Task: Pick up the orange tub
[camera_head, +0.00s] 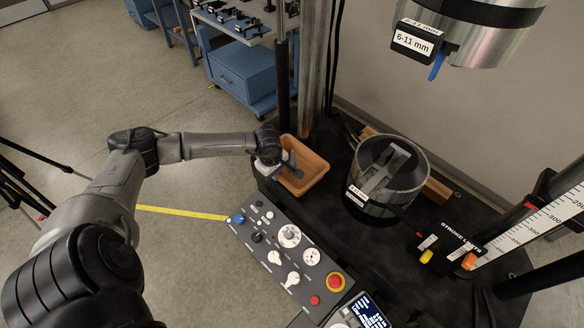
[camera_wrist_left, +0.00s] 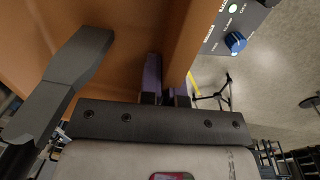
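The orange tub (camera_head: 314,166) stands upright at the left edge of the black machine deck, just behind the control panel. Its wall fills much of the left wrist view (camera_wrist_left: 188,42). My left gripper (camera_head: 279,163) is at the tub's left side. In the left wrist view its two narrow fingers (camera_wrist_left: 167,92) sit close together, one on each side of the tub's wall, and appear shut on it. A dark grey piece (camera_wrist_left: 68,80) reaches over the tub's inside; I cannot tell what it belongs to. The fingertips are partly hidden by the wall. My right gripper is not in view.
The control panel (camera_head: 270,236) with knobs and a red button lies in front of the tub. A metal cylinder (camera_head: 372,206) stands to its right. A vertical column (camera_head: 314,70) rises behind it. Open floor (camera_head: 130,80) lies to the left.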

